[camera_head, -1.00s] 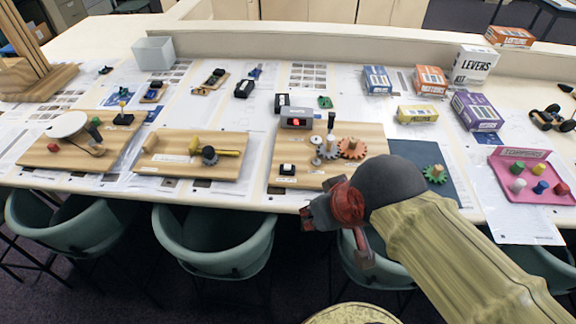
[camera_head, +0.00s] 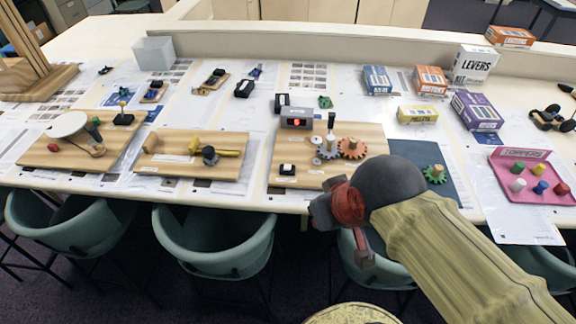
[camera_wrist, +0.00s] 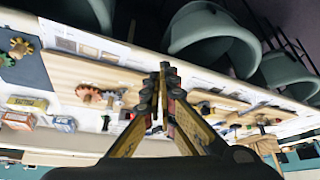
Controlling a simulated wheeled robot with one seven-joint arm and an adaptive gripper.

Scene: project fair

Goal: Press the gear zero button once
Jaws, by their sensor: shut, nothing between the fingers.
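The gear board (camera_head: 372,134) is a wooden board at the table's front edge. My gripper (camera_wrist: 169,72) is shut and empty. In the head view, it hangs in front of the table edge, right of the button; its fingertips are unclear there.
A dark mat with a green gear (camera_head: 435,174) lies right of the board. A middle wooden board (camera_head: 180,171) lies to its left. Green chairs (camera_head: 215,243) stand below the front edge. Kit boxes (camera_head: 476,110) stand at the back right.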

